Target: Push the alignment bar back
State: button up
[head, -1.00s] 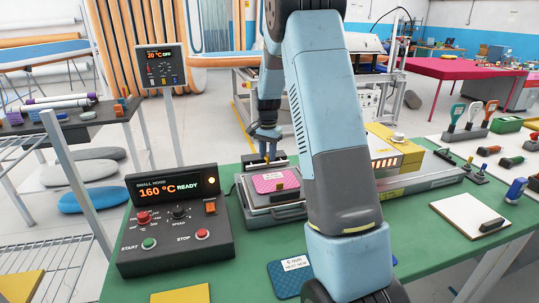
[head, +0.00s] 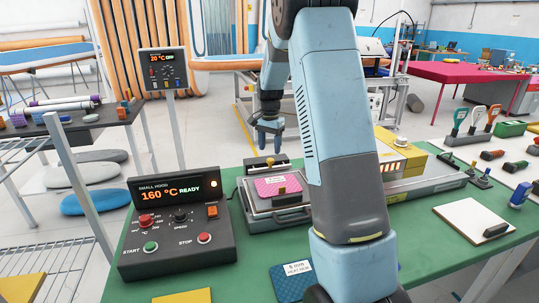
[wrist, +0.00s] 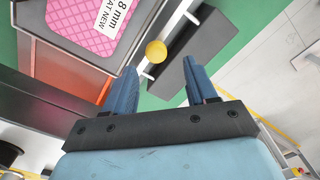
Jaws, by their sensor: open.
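The alignment bar (wrist: 170,38) is a pale metal strip with a round yellow knob (wrist: 156,51), seen in the wrist view beside a dark block. In the head view the yellow knob (head: 270,162) shows at the back of the small heated tray (head: 262,213). A pink textured sample (head: 277,186) with a white label lies on the tray, on the front side of the bar. My gripper (head: 269,147) hangs above the bar area, open and empty. In the wrist view its two blue fingers (wrist: 160,78) are spread, with the knob between and beyond their tips.
A control box (head: 176,222) reading 160 °C READY stands left of the tray. A yellow-and-grey machine (head: 405,155) sits to the right, partly behind my arm. A blue sample (head: 289,284) lies in front.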

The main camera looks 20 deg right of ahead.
aim_at(270, 159)
notch_tip(270, 159, up, 9)
dwell(0.3)
dwell(0.5)
jog(key=s+a+r+n+t, duration=0.1)
jog(key=s+a+r+n, duration=0.3)
jog(key=s, duration=0.6)
jog(key=s+a+r+n+t, duration=0.1)
jog(key=s+a+r+t, duration=0.1)
jog(key=s+r, duration=0.6)
jog(key=s+a+f+n+t, duration=0.1)
jog(key=s+a+f+n, duration=0.1)
jog(key=s, duration=0.8)
jog(key=s+a+f+n+t, duration=0.1)
jog(key=s+a+f+n, duration=0.1)
jog(key=s, duration=0.8)
jog(key=shift+s+n+t, duration=0.3)
jog(key=shift+n, duration=0.4)
jog(key=shift+a, duration=0.1)
